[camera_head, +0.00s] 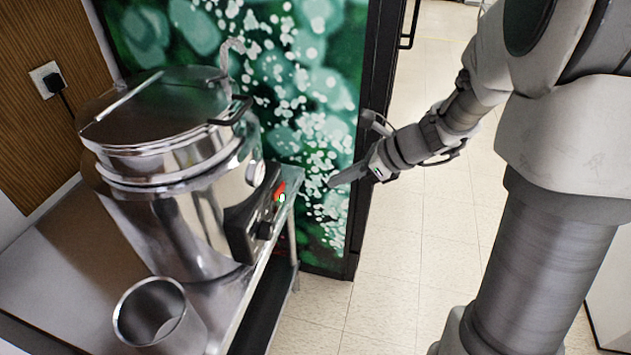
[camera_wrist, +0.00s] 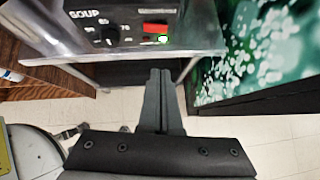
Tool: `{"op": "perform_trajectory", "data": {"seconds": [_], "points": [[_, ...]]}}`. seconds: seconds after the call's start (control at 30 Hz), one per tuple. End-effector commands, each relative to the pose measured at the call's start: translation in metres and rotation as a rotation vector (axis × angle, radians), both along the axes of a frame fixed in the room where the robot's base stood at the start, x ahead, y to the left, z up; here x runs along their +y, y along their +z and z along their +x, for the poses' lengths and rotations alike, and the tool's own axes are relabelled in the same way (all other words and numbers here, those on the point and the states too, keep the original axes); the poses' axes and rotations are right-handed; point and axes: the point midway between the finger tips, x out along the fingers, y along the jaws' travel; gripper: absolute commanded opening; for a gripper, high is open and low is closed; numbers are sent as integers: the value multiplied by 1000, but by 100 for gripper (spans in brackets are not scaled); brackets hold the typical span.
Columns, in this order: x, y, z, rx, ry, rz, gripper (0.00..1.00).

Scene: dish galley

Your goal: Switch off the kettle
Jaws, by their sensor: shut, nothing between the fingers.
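The kettle (camera_head: 165,190) is a large shiny metal soup kettle with a closed lid, standing on a metal-edged counter at the left. Its dark control panel (camera_head: 245,225), marked SOUP in the wrist view (camera_wrist: 85,15), carries a red switch (camera_head: 281,188) and a black knob (camera_head: 265,230). A green light (camera_wrist: 163,40) glows beside the red switch (camera_wrist: 155,29). My gripper (camera_head: 333,182) is shut and empty, to the right of the panel and apart from it. In the wrist view my fingertips (camera_wrist: 160,72) lie below the switch in the picture.
An open metal container (camera_head: 158,313) stands on the counter (camera_head: 60,265) in front of the kettle. A black plug (camera_head: 54,82) sits in a wall socket. A green patterned panel (camera_head: 325,110) with a black frame stands behind my gripper. The tiled floor (camera_head: 385,270) is clear.

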Motion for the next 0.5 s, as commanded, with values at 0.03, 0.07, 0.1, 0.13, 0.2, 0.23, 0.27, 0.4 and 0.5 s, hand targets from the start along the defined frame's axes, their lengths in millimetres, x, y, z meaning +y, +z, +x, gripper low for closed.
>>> {"op": "perform_trajectory", "data": {"seconds": [0.03, 0.07, 0.1, 0.13, 0.2, 0.23, 0.27, 0.4, 0.5], "points": [[5, -8, 2, 3, 4, 0, 0], [9, -12, 3, 3, 6, 0, 0], [13, -18, 5, 4, 5, 1, 0], [17, -22, 7, 4, 5, 0, 0], [27, -34, 12, 5, 6, 0, 0], [31, -39, 14, 5, 6, -1, 0], [35, -43, 17, 3, 6, -1, 0], [53, -64, 27, 3, 6, 0, 0], [67, -67, 35, -1, 7, -1, 0]]}}
